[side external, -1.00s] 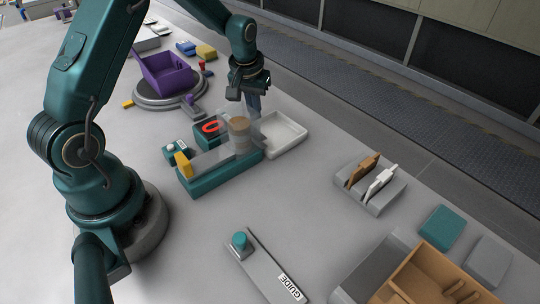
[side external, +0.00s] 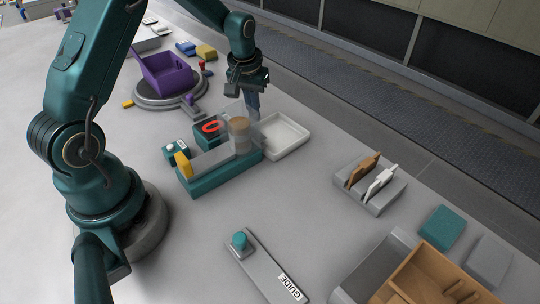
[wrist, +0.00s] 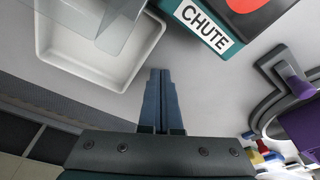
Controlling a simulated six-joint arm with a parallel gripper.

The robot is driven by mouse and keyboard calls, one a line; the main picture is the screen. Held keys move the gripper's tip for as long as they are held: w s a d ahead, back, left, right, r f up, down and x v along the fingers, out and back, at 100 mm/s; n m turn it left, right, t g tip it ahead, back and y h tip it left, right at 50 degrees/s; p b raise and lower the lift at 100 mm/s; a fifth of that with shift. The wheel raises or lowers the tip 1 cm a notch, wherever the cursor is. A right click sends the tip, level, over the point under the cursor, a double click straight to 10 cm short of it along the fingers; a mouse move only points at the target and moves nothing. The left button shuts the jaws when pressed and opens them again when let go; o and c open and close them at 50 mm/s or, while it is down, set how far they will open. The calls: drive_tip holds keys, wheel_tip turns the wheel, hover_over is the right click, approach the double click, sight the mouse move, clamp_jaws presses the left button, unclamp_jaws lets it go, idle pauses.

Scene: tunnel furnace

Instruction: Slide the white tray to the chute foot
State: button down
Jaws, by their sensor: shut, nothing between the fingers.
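The white tray (side external: 286,136) is a shallow open box on the grey table, beside the right end of the teal chute unit (side external: 222,172). It looks empty. In the wrist view the tray (wrist: 88,62) is at upper left, partly behind a clear panel, and the chute unit's CHUTE label (wrist: 205,27) is at upper right. My gripper (side external: 254,113) is shut and empty, pointing down by the tray's far left corner. In the wrist view its fingertips (wrist: 160,72) are just right of the tray's wall, with a small gap showing.
A clear guard and a tan cylinder (side external: 239,127) stand on the chute unit. A purple bin (side external: 165,75) sits on a round grey turntable behind at left. A grey rack (side external: 378,199) with upright pieces is to the right. Table between tray and rack is clear.

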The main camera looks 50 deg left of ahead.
wheel_tip(320, 180, up, 10)
drive_tip(key=shift+f, duration=0.2)
idle(0.4)
idle(0.7)
drive_tip(key=s+d+r+m+t, duration=0.25)
drive_tip(key=s+d+r, duration=0.25)
drive_tip(key=d+r, duration=0.4)
drive_tip(key=s+d+f+m, duration=0.1)
drive_tip(key=s+d, duration=0.1)
drive_tip(key=s, duration=0.4)
drive_tip(key=s+d+f+m+t+h, duration=0.1)
drive_tip(key=s+d+m, duration=0.1)
drive_tip(key=s, duration=0.5)
drive_tip(key=shift+s+d+f, duration=0.15)
drive_tip(key=shift+s+f, duration=0.15)
drive_tip(key=shift+f, duration=0.1)
drive_tip(key=shift+t, duration=0.25)
